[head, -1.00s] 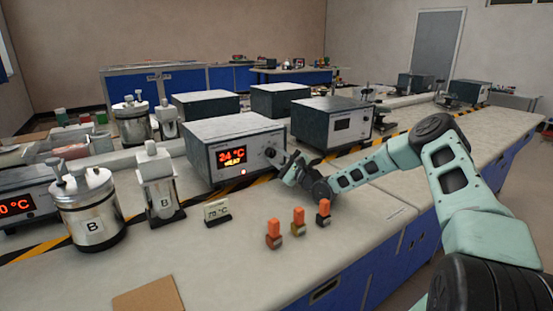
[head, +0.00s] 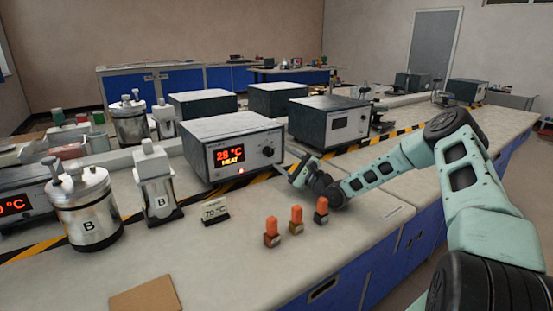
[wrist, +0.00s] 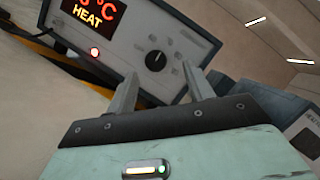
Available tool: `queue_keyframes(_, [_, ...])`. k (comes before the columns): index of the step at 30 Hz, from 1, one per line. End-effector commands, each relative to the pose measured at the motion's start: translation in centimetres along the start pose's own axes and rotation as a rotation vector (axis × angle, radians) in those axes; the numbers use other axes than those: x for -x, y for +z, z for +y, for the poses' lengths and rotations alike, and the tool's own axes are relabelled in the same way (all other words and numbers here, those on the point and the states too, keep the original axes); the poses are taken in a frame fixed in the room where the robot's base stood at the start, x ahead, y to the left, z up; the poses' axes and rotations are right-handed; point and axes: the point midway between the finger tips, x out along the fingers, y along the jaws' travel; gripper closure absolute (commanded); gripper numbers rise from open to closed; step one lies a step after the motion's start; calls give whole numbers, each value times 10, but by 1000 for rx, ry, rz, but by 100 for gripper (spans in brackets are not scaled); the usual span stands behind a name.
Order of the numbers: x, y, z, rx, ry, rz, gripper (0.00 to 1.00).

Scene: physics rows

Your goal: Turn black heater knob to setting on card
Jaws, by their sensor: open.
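The heater box (head: 230,146) stands on the bench with a lit display reading about 28 °C and HEAT. Its black knob (head: 268,151) is on the right of the front panel and also shows in the wrist view (wrist: 155,60). A small card (head: 214,211) reading 70 °C stands in front of the heater. My gripper (head: 294,172) is to the right of and in front of the knob, apart from it. In the wrist view its two fingers (wrist: 163,88) are spread and empty, with the knob beyond them. A small white mark shows on the knob.
Two metal vessels marked B (head: 83,210) (head: 157,183) stand left of the card. Several orange-topped small items (head: 296,219) stand on the bench below my gripper. Another heater box (head: 329,122) is behind to the right. A brown board (head: 146,294) lies at the front.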

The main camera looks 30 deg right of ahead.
Motion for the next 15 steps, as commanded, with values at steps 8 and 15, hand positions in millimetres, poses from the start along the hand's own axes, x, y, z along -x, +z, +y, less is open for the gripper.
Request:
queue_keyframes(8, [58,9,-11,1,0,2,48])
queue_keyframes(15, [80,14,-15,0,1,0,48])
